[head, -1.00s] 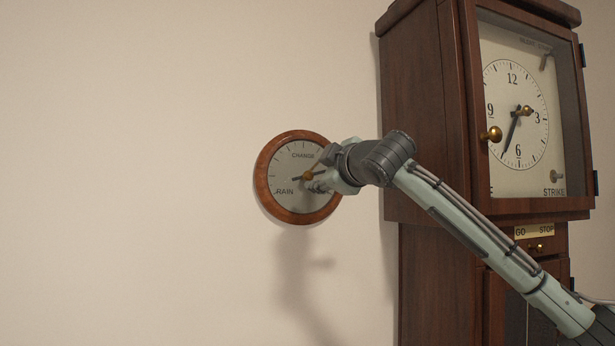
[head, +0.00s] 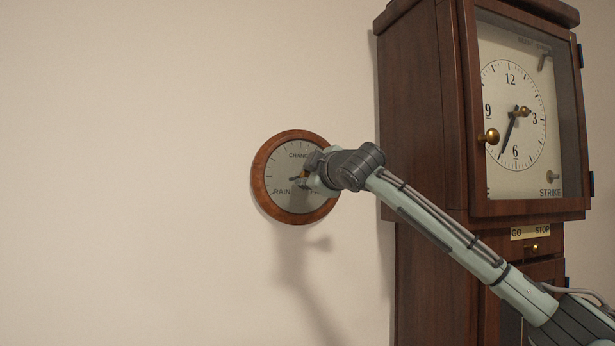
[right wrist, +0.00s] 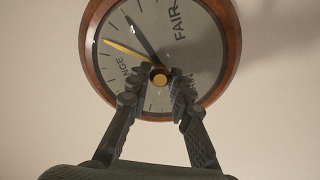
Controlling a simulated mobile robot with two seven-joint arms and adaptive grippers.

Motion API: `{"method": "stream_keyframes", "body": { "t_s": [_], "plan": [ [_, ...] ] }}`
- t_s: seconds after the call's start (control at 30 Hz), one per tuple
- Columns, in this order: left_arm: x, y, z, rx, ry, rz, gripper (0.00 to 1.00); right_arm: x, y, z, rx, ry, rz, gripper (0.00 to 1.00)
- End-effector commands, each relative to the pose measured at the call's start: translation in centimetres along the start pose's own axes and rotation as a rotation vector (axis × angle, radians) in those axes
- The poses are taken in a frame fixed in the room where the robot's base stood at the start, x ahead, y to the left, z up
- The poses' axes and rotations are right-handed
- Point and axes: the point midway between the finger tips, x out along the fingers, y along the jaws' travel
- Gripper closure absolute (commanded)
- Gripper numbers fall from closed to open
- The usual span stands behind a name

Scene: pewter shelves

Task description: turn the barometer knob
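The round barometer (head: 262,183) with a wooden rim hangs on the wall, left of the clock. Its small brass knob (right wrist: 159,79) sits at the middle of the dial in the right wrist view. My right gripper (head: 307,177) reaches the dial from the right and hides part of its face. In the right wrist view the fingertips of this gripper (right wrist: 160,77) are drawn close together, one on each side of the knob, and appear closed on it. A dark hand and a brass hand show on the dial. My left gripper is not in view.
A tall wooden clock case (head: 420,120) stands right of the barometer, with a glazed door and a brass door knob (head: 491,136). My right arm passes in front of it. The wall left of the barometer is bare.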

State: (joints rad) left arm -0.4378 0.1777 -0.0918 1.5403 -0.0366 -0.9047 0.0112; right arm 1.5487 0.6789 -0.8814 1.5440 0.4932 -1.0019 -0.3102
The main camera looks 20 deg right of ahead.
Motion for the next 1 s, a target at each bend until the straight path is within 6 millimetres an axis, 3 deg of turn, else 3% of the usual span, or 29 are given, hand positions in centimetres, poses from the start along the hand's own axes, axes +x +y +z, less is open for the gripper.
{"method": "stream_keyframes", "body": {
  "t_s": [0.1,0.47,1.0],
  "plan": [
    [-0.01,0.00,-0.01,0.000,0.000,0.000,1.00,0.00,-0.01,0.03,0.000,-0.001,0.000,1.00],
    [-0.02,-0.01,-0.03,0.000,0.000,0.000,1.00,0.03,-0.14,0.05,0.059,-0.001,-0.002,1.00],
    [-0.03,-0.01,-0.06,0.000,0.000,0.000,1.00,0.01,-0.08,0.01,0.404,-0.001,-0.002,1.00]
  ]
}}
